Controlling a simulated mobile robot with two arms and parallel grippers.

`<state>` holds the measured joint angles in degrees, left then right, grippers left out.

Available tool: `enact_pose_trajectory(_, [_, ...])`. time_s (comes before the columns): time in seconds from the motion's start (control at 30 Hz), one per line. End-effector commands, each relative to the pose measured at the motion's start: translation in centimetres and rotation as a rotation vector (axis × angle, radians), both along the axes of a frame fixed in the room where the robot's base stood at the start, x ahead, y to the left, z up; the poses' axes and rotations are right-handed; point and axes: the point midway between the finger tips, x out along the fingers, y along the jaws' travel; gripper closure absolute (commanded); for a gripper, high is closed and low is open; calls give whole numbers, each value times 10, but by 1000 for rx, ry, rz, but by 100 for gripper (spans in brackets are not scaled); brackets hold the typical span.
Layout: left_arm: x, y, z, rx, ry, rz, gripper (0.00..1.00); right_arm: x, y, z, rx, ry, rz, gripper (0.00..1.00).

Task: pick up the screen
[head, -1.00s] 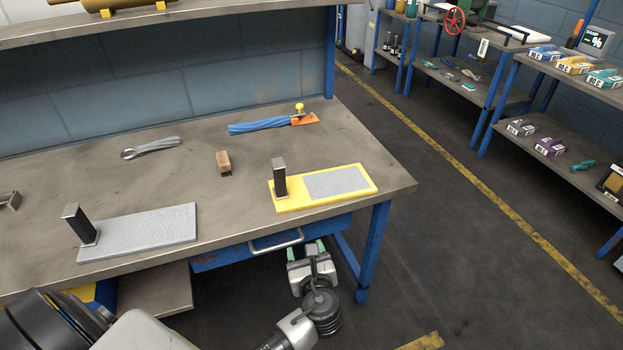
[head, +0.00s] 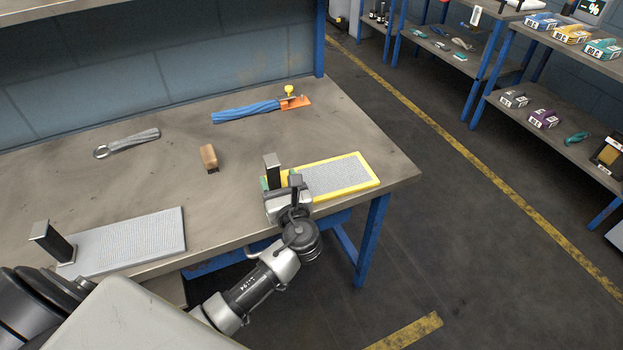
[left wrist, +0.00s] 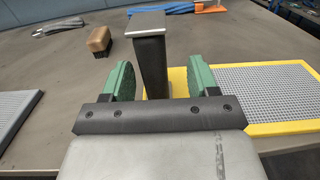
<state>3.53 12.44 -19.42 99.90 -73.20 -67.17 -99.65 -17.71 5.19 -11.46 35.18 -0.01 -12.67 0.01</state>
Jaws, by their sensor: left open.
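A screen (head: 342,176) with a grey mesh and yellow frame lies flat near the right front edge of the workbench. It also shows at the right of the left wrist view (left wrist: 265,92). A dark upright handle (head: 271,168) with a pale top stands at its left end. My left gripper (head: 281,186) is open at this handle. In the left wrist view the green fingers stand on either side of the handle (left wrist: 151,65), with visible gaps. The gripper body hides part of the frame's left end. My right gripper is not in view.
A grey plate (head: 135,240) with a similar dark handle lies to the left on the workbench (head: 240,205). A wooden-topped block (head: 208,156), a grey strap with a ring (head: 130,142) and a blue bundle (head: 245,112) lie farther back. Shelves with boxes stand at right.

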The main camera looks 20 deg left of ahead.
Motion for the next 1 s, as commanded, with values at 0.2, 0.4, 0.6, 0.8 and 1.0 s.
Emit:
enact_pose_trajectory(0.2, [18, 28, -2, 1, 0, 2, 40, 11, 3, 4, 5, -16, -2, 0])
enact_pose_trajectory(0.4, [28, 37, -3, -1, 1, 0, 40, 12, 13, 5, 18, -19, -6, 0])
enact_pose_trajectory(0.6, [28, 37, -3, -1, 1, 0, 44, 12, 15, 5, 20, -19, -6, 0])
enact_pose_trajectory(0.8, [27, 37, -3, -1, 1, 0, 74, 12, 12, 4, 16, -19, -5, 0])
enact_pose_trajectory(1.0, [27, 37, -3, -1, 1, 0, 100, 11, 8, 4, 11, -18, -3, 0])
